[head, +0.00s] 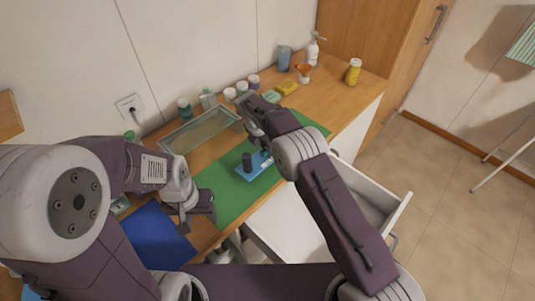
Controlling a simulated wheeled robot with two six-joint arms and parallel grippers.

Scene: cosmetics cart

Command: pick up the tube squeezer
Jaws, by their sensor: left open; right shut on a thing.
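I cannot make out the tube squeezer for certain. A small blue tray (242,174) lies on the green mat (228,211), with a dark upright cylinder (247,161) and a small pale item (266,163) on it. My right gripper (262,143) is over the mat by the tray's far side. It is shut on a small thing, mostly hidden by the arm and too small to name. My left gripper (202,211) is open and empty above the mat's left end, apart from the tray.
A glass-like bin (201,132) stands behind the mat. Several jars and bottles line the wall, with a yellow sponge (287,88), pump bottle (313,50) and yellow bottle (353,71) farther right. A blue mat (158,235) lies at left. A white drawer (378,205) stands open at front right.

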